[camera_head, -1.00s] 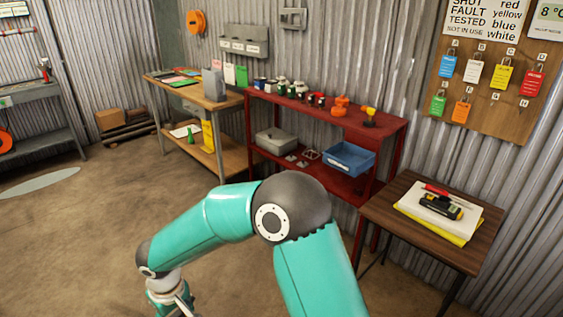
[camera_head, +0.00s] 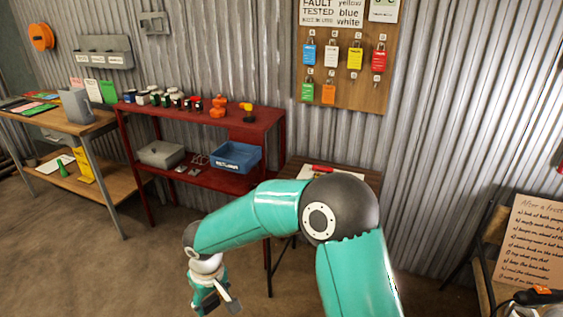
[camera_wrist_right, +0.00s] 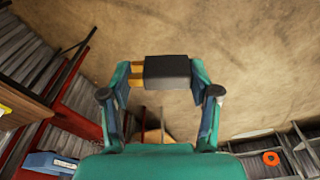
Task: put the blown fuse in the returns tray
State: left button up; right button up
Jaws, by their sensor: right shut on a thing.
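My right gripper (camera_head: 215,297) hangs low over the floor in the head view, at the end of the teal arm. In the right wrist view the gripper (camera_wrist_right: 165,73) is shut on a dark block with brass-coloured ends at its left, which looks like the fuse (camera_wrist_right: 168,72). Whether it is blown does not show. A blue tray (camera_head: 232,166) with a small white label sits on the red bench's lower shelf, beyond and above the gripper in the picture. The tray (camera_wrist_right: 48,164) also shows at the wrist view's lower left. My left gripper is out of view.
The red bench (camera_head: 200,118) holds several small parts on top and a grey box (camera_head: 160,153) below. A dark wooden table (camera_head: 352,177) stands right of it, partly behind my arm. A lettered board (camera_head: 530,240) is at the right. Floor around the gripper is clear.

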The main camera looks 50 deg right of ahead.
aim_at(237, 153)
jog(key=z, duration=0.65)
jog(key=i, duration=1.7)
jog(key=z, duration=0.05)
